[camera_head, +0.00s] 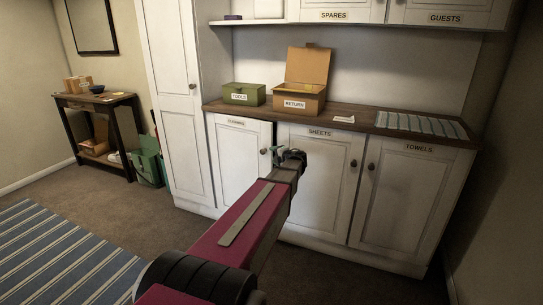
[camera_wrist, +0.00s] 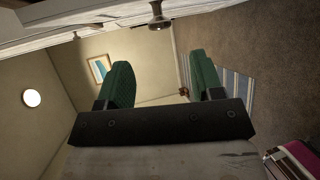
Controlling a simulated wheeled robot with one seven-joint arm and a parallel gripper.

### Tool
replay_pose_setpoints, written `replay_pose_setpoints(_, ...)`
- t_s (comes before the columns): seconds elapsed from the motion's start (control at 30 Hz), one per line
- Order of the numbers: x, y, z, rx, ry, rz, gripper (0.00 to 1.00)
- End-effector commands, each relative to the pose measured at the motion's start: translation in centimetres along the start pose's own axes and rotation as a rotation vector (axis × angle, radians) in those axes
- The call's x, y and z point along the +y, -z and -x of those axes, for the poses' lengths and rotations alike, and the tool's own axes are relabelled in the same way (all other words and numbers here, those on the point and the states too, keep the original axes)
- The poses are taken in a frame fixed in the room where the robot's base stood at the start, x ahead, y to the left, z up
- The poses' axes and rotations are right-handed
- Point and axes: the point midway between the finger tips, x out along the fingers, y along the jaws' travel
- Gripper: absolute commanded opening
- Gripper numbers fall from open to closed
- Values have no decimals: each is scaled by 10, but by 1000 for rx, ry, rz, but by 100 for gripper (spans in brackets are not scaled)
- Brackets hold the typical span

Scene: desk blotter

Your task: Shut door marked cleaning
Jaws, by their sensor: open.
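The door with a small label that seems to read cleaning (camera_head: 236,165) is the left lower door of the white cabinet. A dark gap shows at its upper right edge, so it looks slightly ajar. Its dark knob (camera_head: 263,151) is near that edge. My gripper (camera_head: 283,155) is just right of the knob, in front of the border with the sheets door; contact cannot be told. In the wrist view my gripper (camera_wrist: 162,82) has its green fingers apart with nothing between them. A metal knob (camera_wrist: 158,16) hangs from a white door edge beyond the fingertips.
The sheets door (camera_head: 315,185) and towels door (camera_head: 405,205) look shut. The countertop (camera_head: 350,112) holds a green tools box (camera_head: 244,94), an open return box (camera_head: 300,100) and a striped cloth (camera_head: 420,125). Carpet in front is clear; a striped rug (camera_head: 65,255) lies left.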

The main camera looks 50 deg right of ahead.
Motion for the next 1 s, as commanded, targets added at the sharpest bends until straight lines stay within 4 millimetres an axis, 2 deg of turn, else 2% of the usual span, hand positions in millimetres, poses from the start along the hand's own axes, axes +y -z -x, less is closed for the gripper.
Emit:
replay_pose_setpoints(0.27, 0, 0, 2, 0, 0, 0, 61)
replay_pose_setpoints(0.3, 0, 0, 2, 0, 0, 0, 54)
replay_pose_setpoints(0.37, 0, 0, 1, -3, 1, -1, 34)
replay_pose_setpoints(0.4, -1, 1, 0, -9, 4, -4, 21)
replay_pose_setpoints(0.47, -2, 4, -5, -27, 11, -13, 2)
replay_pose_setpoints(0.67, -9, 22, -34, -180, 60, -71, 0)
replay_pose_setpoints(0.8, -15, 40, -56, -342, 89, -122, 0)
replay_pose_setpoints(1.0, -18, 70, -74, -598, 88, -180, 0)
